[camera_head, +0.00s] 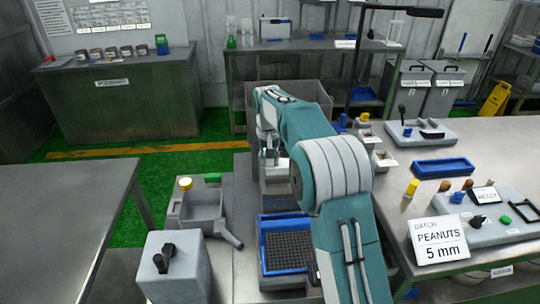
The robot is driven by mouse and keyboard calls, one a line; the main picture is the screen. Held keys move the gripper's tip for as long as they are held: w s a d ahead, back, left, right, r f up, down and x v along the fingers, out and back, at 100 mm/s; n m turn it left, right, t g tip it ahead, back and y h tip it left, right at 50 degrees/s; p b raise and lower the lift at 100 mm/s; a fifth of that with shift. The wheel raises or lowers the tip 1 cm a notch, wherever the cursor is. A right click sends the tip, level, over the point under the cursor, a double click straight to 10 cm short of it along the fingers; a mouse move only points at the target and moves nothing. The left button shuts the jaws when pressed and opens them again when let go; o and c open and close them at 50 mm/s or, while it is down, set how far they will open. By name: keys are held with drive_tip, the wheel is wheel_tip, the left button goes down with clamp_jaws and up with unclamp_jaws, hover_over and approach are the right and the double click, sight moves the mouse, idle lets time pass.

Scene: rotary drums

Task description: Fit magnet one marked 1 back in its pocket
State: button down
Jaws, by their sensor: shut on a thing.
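My gripper (268,148) points down at the end of my teal and white arm, over a grey machine (283,203) in the middle of the view. It is small here and partly hidden by my arm. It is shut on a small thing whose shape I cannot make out. A small pale block (279,167) shows just below the gripper; I cannot tell whether it is the held thing or part of the machine. I can read no mark 1 on any magnet, and I cannot make out the pocket.
A blue tray with a dark mesh (288,252) lies in front of the machine. A grey hopper (201,208) and a grey switch box (175,268) stand left. The right bench (500,150) holds a blue tray (443,167), a control panel and a "PEANUTS 5 mm" sign (438,240).

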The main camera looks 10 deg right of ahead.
drive_tip(key=shift+a+f, duration=0.1)
drive_tip(key=shift+f, duration=1.85)
drive_tip(key=shift+f, duration=1.6)
drive_tip(key=shift+c, duration=1.6)
unclamp_jaws()
wheel_tip(320, 180, up, 11)
drive_tip(key=shift+r, duration=0.45)
